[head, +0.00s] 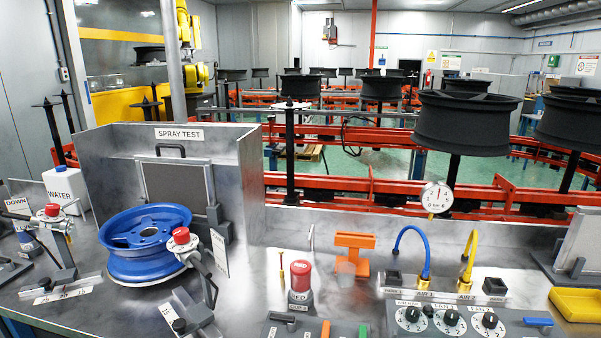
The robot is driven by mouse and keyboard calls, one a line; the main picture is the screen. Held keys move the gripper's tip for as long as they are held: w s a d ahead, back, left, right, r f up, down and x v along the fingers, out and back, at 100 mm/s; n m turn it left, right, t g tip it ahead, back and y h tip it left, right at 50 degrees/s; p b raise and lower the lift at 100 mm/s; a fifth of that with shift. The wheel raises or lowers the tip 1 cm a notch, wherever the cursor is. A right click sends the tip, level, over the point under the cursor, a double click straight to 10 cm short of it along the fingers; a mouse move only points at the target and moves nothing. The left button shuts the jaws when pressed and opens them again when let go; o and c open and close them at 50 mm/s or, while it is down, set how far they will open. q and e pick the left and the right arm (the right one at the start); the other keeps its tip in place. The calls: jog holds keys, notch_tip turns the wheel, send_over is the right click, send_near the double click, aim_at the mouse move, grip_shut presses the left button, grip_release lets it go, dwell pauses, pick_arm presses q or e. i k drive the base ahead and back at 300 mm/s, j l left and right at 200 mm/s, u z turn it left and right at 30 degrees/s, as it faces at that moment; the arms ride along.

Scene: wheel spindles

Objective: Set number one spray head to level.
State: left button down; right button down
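Two spray heads with red caps stand on the metal bench at the left. One spray head (52,214) is at the far left, next to a sign board (17,206) whose top line reads DOWN. The other spray head (182,240) is in front of a blue wheel (145,240), near a tilted white label board (220,252). Both sit on arms rising from base brackets with small white scales. I cannot read a number on either head, and their exact tilt settings are unclear. Neither of my grippers is in view.
A SPRAY TEST metal enclosure (250,170) stands behind the wheel. A WATER container (63,188) is at left. A red-capped can (300,280), orange stand (352,250), blue and yellow hoses (412,250) and a knob panel (470,325) fill the right. Bare metal lies mid-bench.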

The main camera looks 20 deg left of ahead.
aim_at(61, 223)
jog(key=u, duration=1.9)
jog(key=i+j, duration=0.35)
jog(key=i, duration=0.15)
jog(key=i+j, duration=0.3)
jog(key=i, duration=0.25)
jog(key=z, duration=0.8)
